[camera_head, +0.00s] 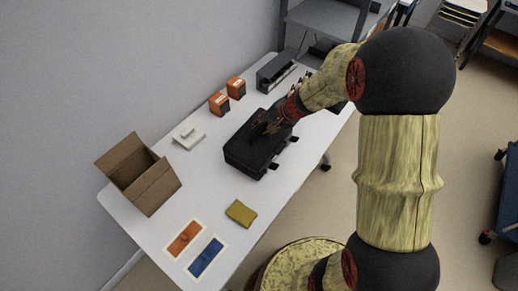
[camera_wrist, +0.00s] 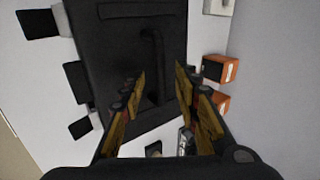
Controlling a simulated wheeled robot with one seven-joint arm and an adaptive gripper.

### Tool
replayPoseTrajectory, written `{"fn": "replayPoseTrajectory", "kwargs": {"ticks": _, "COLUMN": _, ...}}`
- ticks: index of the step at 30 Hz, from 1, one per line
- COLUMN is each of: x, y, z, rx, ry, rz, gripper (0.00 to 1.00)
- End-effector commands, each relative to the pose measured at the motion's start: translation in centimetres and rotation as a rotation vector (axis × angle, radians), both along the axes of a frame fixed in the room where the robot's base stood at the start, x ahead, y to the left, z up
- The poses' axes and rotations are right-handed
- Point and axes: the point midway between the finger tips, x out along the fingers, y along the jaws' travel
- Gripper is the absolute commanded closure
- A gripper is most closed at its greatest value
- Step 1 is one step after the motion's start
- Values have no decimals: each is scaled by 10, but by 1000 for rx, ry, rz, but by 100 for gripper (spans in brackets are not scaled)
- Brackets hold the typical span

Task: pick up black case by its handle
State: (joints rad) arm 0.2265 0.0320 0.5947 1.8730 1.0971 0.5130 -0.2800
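The black case (camera_head: 245,160) lies on the white table in the head view. It fills the upper middle of the wrist view (camera_wrist: 105,55), with dark latch-like parts along its left side there. Its raised bar handle (camera_wrist: 152,48) runs toward the space between my fingers. My gripper (camera_wrist: 160,76) is open over the case, with one finger on each side of the handle's line and gaps visible. In the head view my gripper (camera_head: 267,122) is at the top of the case and hides the handle. Whether a finger touches the case, I cannot tell.
Two orange boxes (camera_head: 219,103) and a dark device (camera_head: 276,71) stand behind the case. A white item (camera_head: 188,135), an open cardboard box (camera_head: 150,190), a yellow block (camera_head: 240,212), and orange (camera_head: 184,239) and blue (camera_head: 205,257) panels lie left and front. The wall borders the table's left.

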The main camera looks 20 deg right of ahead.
Motion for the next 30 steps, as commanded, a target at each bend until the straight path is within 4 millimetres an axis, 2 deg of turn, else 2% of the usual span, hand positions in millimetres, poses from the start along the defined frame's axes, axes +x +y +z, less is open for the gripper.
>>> {"fn": "replayPoseTrajectory", "kwargs": {"ticks": 7, "x": 2, "y": 1, "z": -1, "rx": -1, "ry": -2, "rz": 0, "gripper": 68}}
{"fn": "replayPoseTrajectory", "kwargs": {"ticks": 24, "x": 2, "y": 1, "z": -1, "rx": 0, "ry": -2, "rz": 0, "gripper": 100}}
{"fn": "replayPoseTrajectory", "kwargs": {"ticks": 30, "x": 2, "y": 1, "z": -1, "rx": 0, "ry": -2, "rz": 0, "gripper": 100}}
